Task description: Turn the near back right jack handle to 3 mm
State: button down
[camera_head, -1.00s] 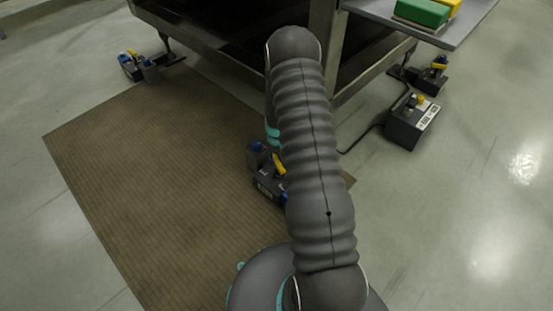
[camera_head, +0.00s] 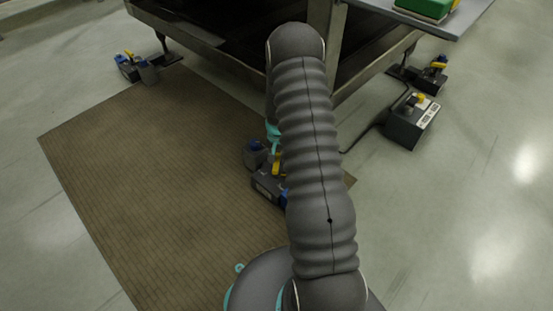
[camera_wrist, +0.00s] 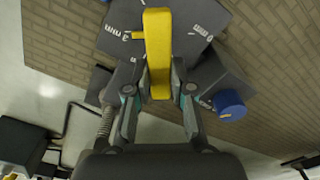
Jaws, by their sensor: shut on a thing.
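The near jack (camera_head: 266,184) stands at the mat's edge by the table, partly hidden behind my arm in the head view. Its yellow handle (camera_head: 277,162) just shows beside my arm. In the wrist view the yellow handle (camera_wrist: 158,60) stands nearly vertical in the picture, over the dark jack top (camera_wrist: 190,45). My gripper (camera_wrist: 160,88) is shut on the handle's lower end, one finger on each side. A short yellow pointer (camera_wrist: 134,35) sticks out left, close to an upside-down "mm" mark. Other "mm" marks lie to the right. In the head view my gripper is hidden.
A blue knob (camera_wrist: 229,104) sits right of the gripper. A dark box (camera_head: 412,122) with a cable stands on the floor at right. Other jacks stand at far left (camera_head: 135,68) and far right (camera_head: 431,75). The heavy table (camera_head: 215,45) overhangs behind.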

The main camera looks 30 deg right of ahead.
jog(key=shift+m, duration=0.4)
jog(key=c, duration=1)
grip_release()
notch_tip(320, 180, up, 12)
jog(key=shift+s+d, duration=0.1)
